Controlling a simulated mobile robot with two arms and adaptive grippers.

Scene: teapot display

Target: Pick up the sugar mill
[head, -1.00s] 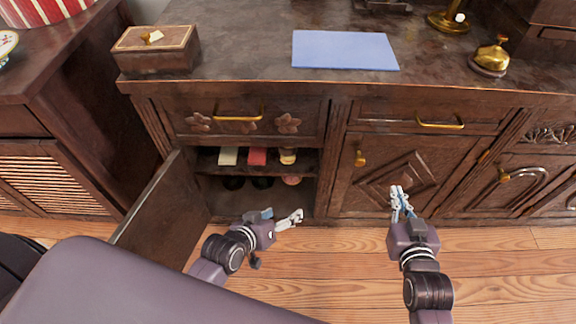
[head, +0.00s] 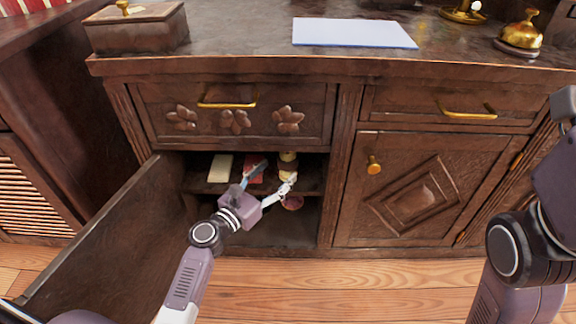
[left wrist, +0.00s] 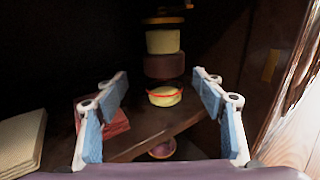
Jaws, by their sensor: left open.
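The sugar mill (head: 288,167), a banded cream and brown cylinder, stands upright on the shelf inside the open cabinet. My left gripper (head: 276,177) is open and reaches into the cabinet in front of the mill. In the left wrist view its fingers stand apart, left and right of the mill, which is still beyond the fingertips. My right arm shows at the right of the head view, but its gripper fingers do not.
A red item (head: 254,170) and a cream item (head: 220,168) lie on the shelf left of the mill. A round pinkish thing (head: 292,203) sits below. The open cabinet door (head: 100,235) stands at left. A drawer (head: 235,115) is above the opening.

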